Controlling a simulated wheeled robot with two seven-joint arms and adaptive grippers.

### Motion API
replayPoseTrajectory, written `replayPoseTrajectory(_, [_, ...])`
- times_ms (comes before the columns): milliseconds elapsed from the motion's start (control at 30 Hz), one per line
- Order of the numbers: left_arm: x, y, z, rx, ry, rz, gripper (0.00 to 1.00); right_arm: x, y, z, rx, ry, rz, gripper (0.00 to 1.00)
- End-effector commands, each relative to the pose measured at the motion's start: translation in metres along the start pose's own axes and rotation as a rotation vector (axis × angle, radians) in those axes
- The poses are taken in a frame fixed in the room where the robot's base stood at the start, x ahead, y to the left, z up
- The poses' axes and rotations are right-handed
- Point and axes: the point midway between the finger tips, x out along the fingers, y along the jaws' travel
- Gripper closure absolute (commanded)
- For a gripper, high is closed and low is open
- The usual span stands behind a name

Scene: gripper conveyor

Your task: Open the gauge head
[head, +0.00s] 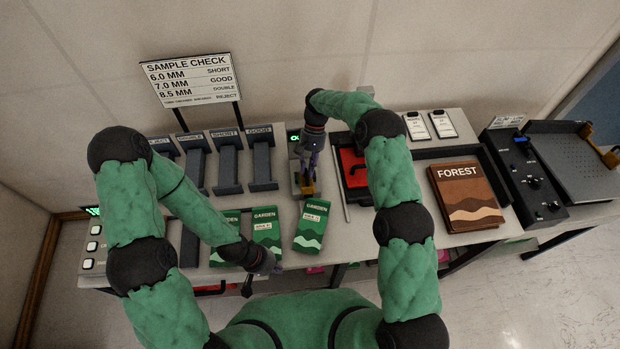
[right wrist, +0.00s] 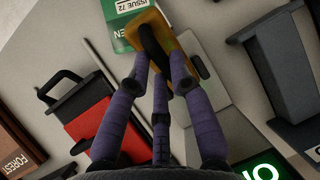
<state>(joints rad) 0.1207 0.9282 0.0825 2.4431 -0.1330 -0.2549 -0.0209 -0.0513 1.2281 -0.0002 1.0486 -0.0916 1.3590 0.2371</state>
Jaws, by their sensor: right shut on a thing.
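The gauge head, a yellow block with a dark handle, shows in the right wrist view (right wrist: 190,52) and as a small yellow piece in the head view (head: 308,188). My right gripper (head: 309,160) reaches down over it from behind. In the right wrist view its purple fingers (right wrist: 162,62) are closed around the dark handle. A green GARDEN booklet (head: 311,229) lies just in front of the gauge, and its edge also shows beside the yellow block in the right wrist view (right wrist: 122,12). My left gripper (head: 250,283) hangs at the table's front edge, and its fingers are too small to read.
Other green booklets (head: 266,228) lie to the left. Dark labelled chutes (head: 228,165) stand behind them under a SAMPLE CHECK sign (head: 190,80). A red part in a black tray (head: 352,165), a brown FOREST book (head: 466,190) and a dark control box (head: 522,175) are to the right.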

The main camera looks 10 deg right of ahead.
Motion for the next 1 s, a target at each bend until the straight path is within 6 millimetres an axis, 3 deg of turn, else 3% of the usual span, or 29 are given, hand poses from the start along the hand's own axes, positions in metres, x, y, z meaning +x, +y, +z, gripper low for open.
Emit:
replayPoseTrajectory(100, [0.004, 0.027, 0.018, 0.274, -0.108, 0.018, 1.0, 0.0, 0.0, -0.001, 0.0, 0.002, 0.0, 1.0])
replayPoseTrajectory(200, [0.005, 0.039, 0.036, 0.531, -0.216, 0.01, 1.0, 0.0, 0.0, -0.001, 0.0, 0.002, 0.0, 1.0])
replayPoseTrajectory(367, [0.003, 0.04, 0.056, 0.936, -0.384, -0.057, 1.0, 0.0, 0.0, -0.001, 0.0, 0.002, 0.0, 1.0])
replayPoseTrajectory(500, [-0.002, 0.029, 0.057, 1.284, -0.521, -0.171, 1.0, 0.0, 0.0, -0.001, 0.0, 0.002, 0.0, 1.0])
replayPoseTrajectory(633, [-0.009, 0.02, 0.039, 1.595, -0.632, -0.326, 1.0, 0.0, 0.0, -0.001, 0.0, 0.003, -0.001, 1.0])
replayPoseTrajectory(767, [-0.018, 0.022, 0.007, 1.889, -0.72, -0.533, 1.0, 0.0, 0.0, -0.001, 0.0, 0.003, -0.001, 1.0])
replayPoseTrajectory(867, [-0.027, 0.036, -0.023, 2.098, -0.766, -0.728, 1.0, 0.0, 0.0, -0.001, 0.0, 0.003, -0.001, 1.0])
replayPoseTrajectory(1000, [-0.041, 0.074, -0.065, 2.349, -0.784, -1.047, 1.0, 0.0, 0.0, -0.001, 0.0, 0.003, -0.001, 1.0])
